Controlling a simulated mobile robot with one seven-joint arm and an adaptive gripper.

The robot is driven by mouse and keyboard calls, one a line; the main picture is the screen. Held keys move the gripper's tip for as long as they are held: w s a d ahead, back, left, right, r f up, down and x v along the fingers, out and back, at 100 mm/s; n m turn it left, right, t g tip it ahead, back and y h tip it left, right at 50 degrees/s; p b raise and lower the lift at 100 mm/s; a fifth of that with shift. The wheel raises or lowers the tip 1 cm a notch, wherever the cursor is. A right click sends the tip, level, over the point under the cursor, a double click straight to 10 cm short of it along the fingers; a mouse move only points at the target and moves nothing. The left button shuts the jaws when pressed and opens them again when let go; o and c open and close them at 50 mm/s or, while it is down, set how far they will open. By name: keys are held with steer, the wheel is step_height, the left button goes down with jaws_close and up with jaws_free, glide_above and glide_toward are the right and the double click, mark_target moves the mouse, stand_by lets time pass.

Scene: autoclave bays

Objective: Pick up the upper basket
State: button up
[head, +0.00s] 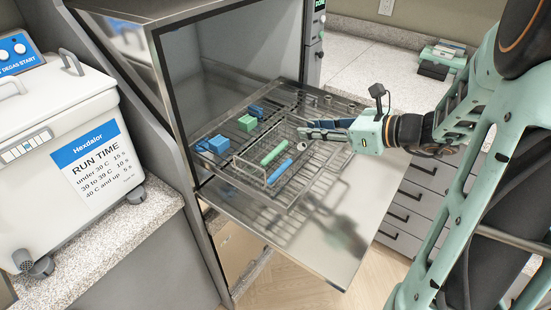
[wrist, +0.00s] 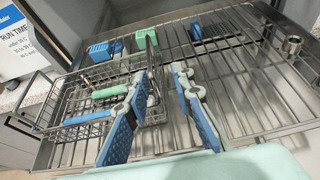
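The upper basket is a wire basket (head: 250,169) on the pulled-out rack in the head view. It holds a green rod (head: 274,152) and a blue rod (head: 280,171). In the wrist view the basket (wrist: 48,103) fills the left side, and an upright wire handle (wrist: 151,48) rises at its right end. My gripper (head: 306,130) is at the basket's right end. In the wrist view my gripper (wrist: 162,76) is open, with the handle just beyond the fingertips, nearer the left finger. Whether a finger touches it I cannot tell.
A blue block (head: 219,145), a green block (head: 247,123) and a small blue piece (head: 256,111) are behind the basket. The rack extends from the steel chamber over the lowered door (head: 335,245). A white bath unit (head: 50,150) stands left; grey drawers (head: 415,200) are right.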

mark_target(294, 127)
steer(key=x, duration=0.5)
steer(key=shift+a+r, duration=0.1)
steer(key=shift+a, duration=0.35)
steer(key=shift+c, duration=0.4)
jaws_close()
